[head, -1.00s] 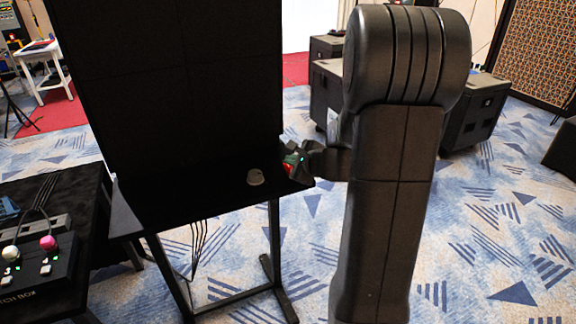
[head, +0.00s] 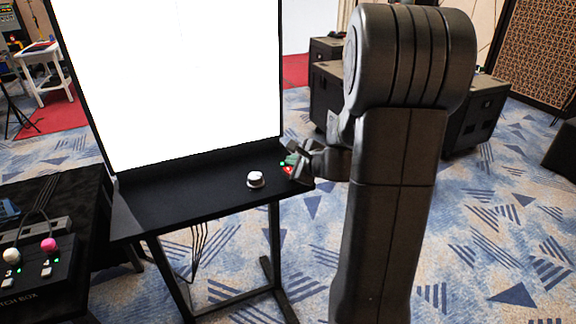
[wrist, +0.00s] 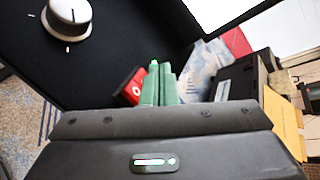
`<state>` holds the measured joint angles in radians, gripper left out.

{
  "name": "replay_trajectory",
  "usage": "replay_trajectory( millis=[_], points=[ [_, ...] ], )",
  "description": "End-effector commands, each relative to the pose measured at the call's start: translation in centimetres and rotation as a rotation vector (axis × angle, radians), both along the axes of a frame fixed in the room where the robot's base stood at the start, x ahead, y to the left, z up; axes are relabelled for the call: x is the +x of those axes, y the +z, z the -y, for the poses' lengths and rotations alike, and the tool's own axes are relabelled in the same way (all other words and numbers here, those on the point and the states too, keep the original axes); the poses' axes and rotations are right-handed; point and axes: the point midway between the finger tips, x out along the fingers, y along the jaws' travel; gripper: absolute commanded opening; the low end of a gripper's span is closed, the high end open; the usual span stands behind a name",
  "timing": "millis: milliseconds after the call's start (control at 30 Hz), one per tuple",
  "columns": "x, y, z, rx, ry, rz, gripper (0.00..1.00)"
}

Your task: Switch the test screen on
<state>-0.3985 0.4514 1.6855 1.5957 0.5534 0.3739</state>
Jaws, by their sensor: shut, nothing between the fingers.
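The test screen (head: 180,80) is lit plain white on its black stand. A corner of it shows in the wrist view (wrist: 215,12). A red rocker switch (wrist: 131,87) with a white ring mark sits at the edge of the black shelf; in the head view only a bit of red (head: 289,170) shows beside my gripper. My gripper (head: 291,161) is at the shelf's right end. Its green fingers (wrist: 160,82) are shut and empty, right beside the switch in the wrist view; I cannot tell whether they touch it.
A white round knob (head: 255,180) stands on the black shelf (head: 190,205), left of my gripper; it also shows in the wrist view (wrist: 70,18). A box with pink and white buttons (head: 38,262) is at lower left. Black cases (head: 325,85) stand behind. Carpet is open at right.

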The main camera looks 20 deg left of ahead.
Motion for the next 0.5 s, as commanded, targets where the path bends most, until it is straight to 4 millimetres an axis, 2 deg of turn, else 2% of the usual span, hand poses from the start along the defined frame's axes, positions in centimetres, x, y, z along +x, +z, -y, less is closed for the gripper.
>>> replay_trajectory(
  millis=[333, 500],
  points=[
    [0.0, 0.2, 0.1, 0.000, 0.000, -0.001, 0.00],
    [-0.2, 1.3, 0.3, 0.000, 0.000, -0.001, 0.00]
  ],
)
